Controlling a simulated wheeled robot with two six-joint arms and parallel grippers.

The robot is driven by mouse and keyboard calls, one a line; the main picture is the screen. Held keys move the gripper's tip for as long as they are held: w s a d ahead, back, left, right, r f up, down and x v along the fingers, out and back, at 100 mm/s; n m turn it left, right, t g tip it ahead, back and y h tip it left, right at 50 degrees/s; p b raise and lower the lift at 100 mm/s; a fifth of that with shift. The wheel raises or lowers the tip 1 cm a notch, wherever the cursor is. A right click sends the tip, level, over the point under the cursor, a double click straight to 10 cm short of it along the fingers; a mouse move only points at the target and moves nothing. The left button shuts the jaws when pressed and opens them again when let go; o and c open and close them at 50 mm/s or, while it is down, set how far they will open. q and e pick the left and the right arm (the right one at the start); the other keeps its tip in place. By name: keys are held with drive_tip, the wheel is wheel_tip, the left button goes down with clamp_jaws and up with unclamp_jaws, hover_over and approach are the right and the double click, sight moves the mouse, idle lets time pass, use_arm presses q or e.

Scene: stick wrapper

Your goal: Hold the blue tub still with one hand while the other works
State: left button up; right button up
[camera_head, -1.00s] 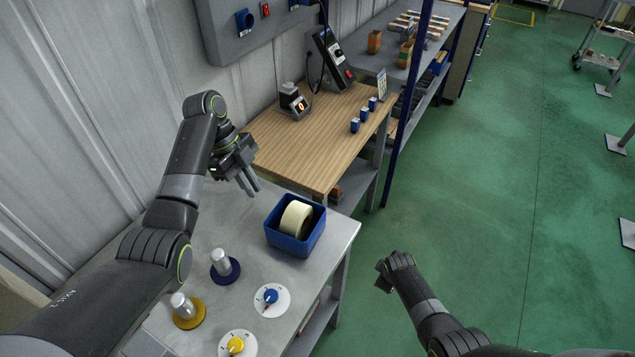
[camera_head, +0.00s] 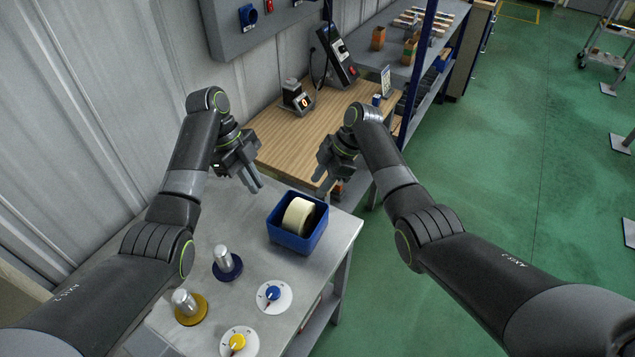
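The blue tub (camera_head: 291,240) is an open square box on the grey metal table, near its right edge. A cream roll (camera_head: 298,215) sits upright inside it. My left gripper (camera_head: 253,181) is above and to the upper left of the tub, fingers pointing down, a gap between them, empty and apart from the tub. My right gripper (camera_head: 323,184) is above and to the upper right of the tub, fingers pointing down, apart from the tub and with nothing seen in it. Its fingers look slightly spread.
On the grey table (camera_head: 327,258) stand a blue-based post (camera_head: 223,260), a yellow-based post (camera_head: 185,303), a blue dial (camera_head: 272,294) and a yellow dial (camera_head: 238,342). A wooden bench (camera_head: 285,145) with a counter device (camera_head: 297,98) lies behind.

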sight(284, 232)
use_arm(q)
drive_tip(key=x, duration=1.7)
drive_tip(key=shift+f, duration=0.25)
use_arm(e)
drive_tip(key=shift+s+a+r, duration=0.1)
drive_tip(key=shift+a+r, duration=0.05)
drive_tip(key=shift+r, duration=0.1)
use_arm(q)
drive_tip(key=shift+a, duration=0.1)
clamp_jaws()
